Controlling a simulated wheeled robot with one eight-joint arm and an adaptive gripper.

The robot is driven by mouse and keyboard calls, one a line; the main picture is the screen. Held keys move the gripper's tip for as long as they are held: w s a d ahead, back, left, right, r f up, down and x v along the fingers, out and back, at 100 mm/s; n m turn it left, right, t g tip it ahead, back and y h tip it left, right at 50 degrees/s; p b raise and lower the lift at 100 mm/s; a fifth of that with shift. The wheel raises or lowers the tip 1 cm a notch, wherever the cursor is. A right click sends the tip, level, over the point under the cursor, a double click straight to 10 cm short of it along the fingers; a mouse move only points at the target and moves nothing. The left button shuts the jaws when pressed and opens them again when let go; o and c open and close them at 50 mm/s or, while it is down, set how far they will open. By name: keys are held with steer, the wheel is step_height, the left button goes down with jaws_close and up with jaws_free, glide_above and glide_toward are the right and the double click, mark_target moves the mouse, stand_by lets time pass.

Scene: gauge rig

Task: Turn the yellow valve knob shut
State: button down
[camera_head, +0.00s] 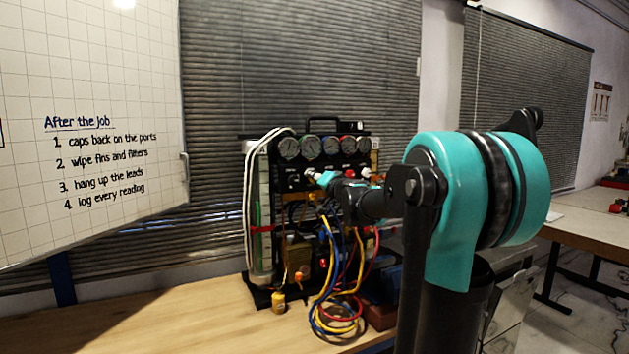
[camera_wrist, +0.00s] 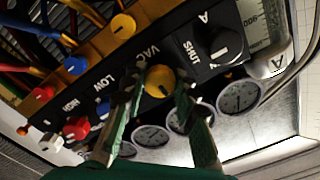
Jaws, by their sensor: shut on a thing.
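In the wrist view the yellow valve knob (camera_wrist: 159,81) sits on the black panel of the gauge rig, beside the letters VAC. My gripper (camera_wrist: 160,90) has one finger on each side of the knob and is shut on it. The fingers cover parts of the knob's sides, and I cannot read its turn angle. In the head view my gripper (camera_head: 313,174) is at the rig's upper front, below the row of gauges. My arm and gripper hide the knob there.
Close to my fingers are a black knob (camera_wrist: 224,46) near SHUT, a blue knob (camera_wrist: 103,108), a red knob (camera_wrist: 76,128) and round gauges (camera_wrist: 238,97). Coloured hoses (camera_head: 335,310) hang in front of the rig. The wooden bench (camera_head: 190,325) is clear at left.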

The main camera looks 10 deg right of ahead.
steer(key=shift+m, duration=0.4)
steer(key=m, duration=0.4)
steer(key=shift+m, duration=6.5)
steer(key=c, duration=1.2)
jaws_free()
steer(key=shift+o, duration=0.2)
